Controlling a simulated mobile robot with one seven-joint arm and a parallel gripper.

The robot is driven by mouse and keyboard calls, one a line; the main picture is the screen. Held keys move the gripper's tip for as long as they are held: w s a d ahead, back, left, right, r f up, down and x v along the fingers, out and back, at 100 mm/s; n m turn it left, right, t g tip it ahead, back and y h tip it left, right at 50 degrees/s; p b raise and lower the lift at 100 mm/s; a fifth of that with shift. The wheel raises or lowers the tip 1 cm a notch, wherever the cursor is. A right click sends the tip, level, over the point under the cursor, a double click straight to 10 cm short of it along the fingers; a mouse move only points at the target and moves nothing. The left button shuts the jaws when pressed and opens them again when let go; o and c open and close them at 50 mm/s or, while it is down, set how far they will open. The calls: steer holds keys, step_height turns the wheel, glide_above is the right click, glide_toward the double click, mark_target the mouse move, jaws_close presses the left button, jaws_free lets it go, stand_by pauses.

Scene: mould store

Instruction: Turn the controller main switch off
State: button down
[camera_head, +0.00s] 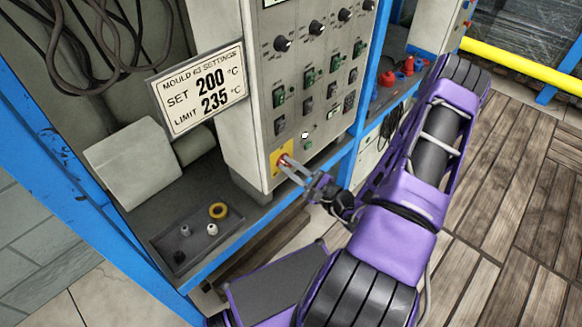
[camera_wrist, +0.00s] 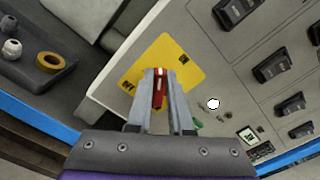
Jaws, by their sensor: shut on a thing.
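The controller (camera_head: 240,110) is a pale grey cabinet with rows of knobs and dark switches. Its main switch (camera_wrist: 159,88) is a red handle on a yellow plate (camera_wrist: 183,65), low at the cabinet's left corner. The yellow plate also shows in the head view (camera_head: 275,157). My gripper (camera_head: 287,163) reaches the switch from the lower right. In the wrist view my gripper's fingers (camera_wrist: 161,80) are shut on the red handle, one on each side. The fingers hide part of the handle and plate.
A sign (camera_head: 200,90) reading set 200 and limit 235 hangs left of the controller. A dark tray (camera_head: 165,243) with a yellow ring (camera_head: 218,210) and small fittings lies on the shelf below. A blue frame post (camera_head: 372,70) stands to the right.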

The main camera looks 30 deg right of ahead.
steer(key=shift+s+a+f+n+b, duration=0.1)
steer(key=shift+f+n+b, duration=0.2)
steer(key=shift+n+b, duration=1.15)
steer(key=shift+a+f+n+b, duration=0.1)
steer(key=shift+f+n+b, duration=0.15)
steer(key=shift+n+b, duration=1.2)
steer(key=shift+s+a+f+n+b, duration=0.1)
steer(key=shift+f+n+b, duration=0.4)
steer(key=shift+n, duration=1.6)
steer(key=shift+r+b, duration=0.25)
steer(key=shift+b, duration=0.05)
steer(key=c, duration=0.8)
jaws_free()
steer(key=v, duration=1.7)
steer(key=shift+s+r, duration=0.1)
steer(key=shift+s, duration=0.05)
steer(key=shift+d, duration=0.1)
